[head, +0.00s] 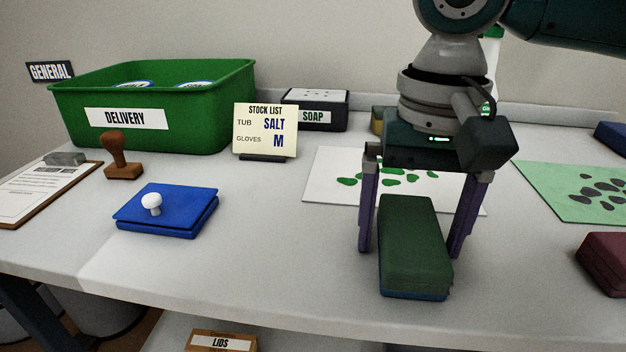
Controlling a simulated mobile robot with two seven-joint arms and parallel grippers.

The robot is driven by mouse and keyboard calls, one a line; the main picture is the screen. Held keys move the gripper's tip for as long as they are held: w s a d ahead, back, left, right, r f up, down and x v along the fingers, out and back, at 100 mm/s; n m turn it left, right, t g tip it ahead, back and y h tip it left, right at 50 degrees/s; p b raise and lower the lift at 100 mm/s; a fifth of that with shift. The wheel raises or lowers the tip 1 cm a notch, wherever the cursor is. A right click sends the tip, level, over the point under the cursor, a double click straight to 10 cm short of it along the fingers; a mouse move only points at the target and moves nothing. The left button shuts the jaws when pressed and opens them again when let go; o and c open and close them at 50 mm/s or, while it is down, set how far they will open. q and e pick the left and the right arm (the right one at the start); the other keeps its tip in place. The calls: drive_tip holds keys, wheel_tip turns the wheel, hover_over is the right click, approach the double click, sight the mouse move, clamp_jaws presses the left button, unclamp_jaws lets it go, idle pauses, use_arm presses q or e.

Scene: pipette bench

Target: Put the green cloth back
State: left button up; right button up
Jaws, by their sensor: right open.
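A dark green oblong block with a blue underside (415,240), which I take to be the green cloth, lies near the front of the bench. My right gripper (410,252) is open above it, with one purple finger on each side. A gap shows between the left finger and the block; the right finger is close to its side, and I cannot tell if they touch. A white sheet with green blotches (325,184) lies behind the block, partly hidden by my gripper. My left gripper is not in view.
A maroon block (604,262) and a green sheet with dark blotches (555,190) lie at the right. A blue box with a white knob (190,220), a stamp (122,155), a green delivery bin (220,125), a stock list card (265,130) and a soap box (325,115) stand left and behind.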

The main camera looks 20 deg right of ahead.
sight(412, 227)
drive_tip(key=shift+r, duration=0.2)
wheel_tip(412, 227, up, 12)
drive_tip(key=p, duration=0.4)
